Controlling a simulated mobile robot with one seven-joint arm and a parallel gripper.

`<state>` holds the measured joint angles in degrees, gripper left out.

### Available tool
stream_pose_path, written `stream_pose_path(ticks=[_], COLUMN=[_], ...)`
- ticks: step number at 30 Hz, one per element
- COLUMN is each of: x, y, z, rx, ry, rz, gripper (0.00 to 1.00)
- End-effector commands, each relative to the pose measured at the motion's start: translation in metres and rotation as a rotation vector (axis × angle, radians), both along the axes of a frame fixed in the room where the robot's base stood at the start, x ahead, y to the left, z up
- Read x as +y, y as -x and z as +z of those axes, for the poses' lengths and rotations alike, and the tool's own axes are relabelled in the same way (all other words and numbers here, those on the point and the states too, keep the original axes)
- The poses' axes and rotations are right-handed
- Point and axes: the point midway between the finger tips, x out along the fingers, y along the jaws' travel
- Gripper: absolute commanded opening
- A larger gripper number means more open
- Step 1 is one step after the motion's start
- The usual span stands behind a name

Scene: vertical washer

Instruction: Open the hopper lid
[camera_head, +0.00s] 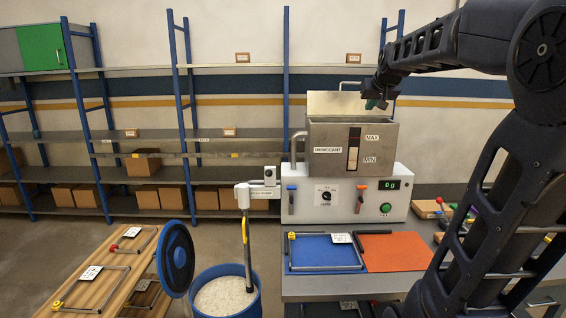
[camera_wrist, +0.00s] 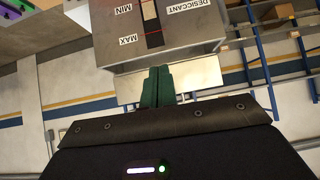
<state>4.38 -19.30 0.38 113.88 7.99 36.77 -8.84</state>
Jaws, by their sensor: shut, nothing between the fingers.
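The grey metal hopper (camera_head: 325,160) is labelled DESICCANT and stands on the white control unit (camera_head: 300,204). Its lid (camera_head: 335,103) shows as a paler flat panel standing raised behind the hopper's top rim, with a thin handle (camera_head: 349,83) at its upper edge. My gripper (camera_head: 376,104) is at the right end of the lid, above the hopper. In the wrist view the hopper (camera_wrist: 190,42) appears upside down, and the shut green fingers (camera_wrist: 158,86) overlap the lid (camera_wrist: 205,82). Nothing shows between the fingers. I cannot tell whether they touch the lid.
A blue mat (camera_head: 320,252) and an orange mat (camera_head: 399,251) lie on the bench in front. A blue drum (camera_head: 225,292) of white granules stands lower left, near a wooden bench (camera_head: 105,265). Blue-post shelves (camera_head: 180,140) line the wall. My arm fills the right side.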

Motion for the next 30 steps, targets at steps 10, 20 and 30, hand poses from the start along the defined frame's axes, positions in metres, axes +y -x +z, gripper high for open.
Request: stream_pose_path(ticks=[10,20,30], x=[0.017,0.019,0.01], y=[0.154,0.262,0.252], z=[-0.113,-0.206,-0.198], rx=[0.244,0.425,0.458], ry=[0.006,0.023,0.129], rz=[0.003,-0.011,0.012], gripper=[0.0,0.0,0.2])
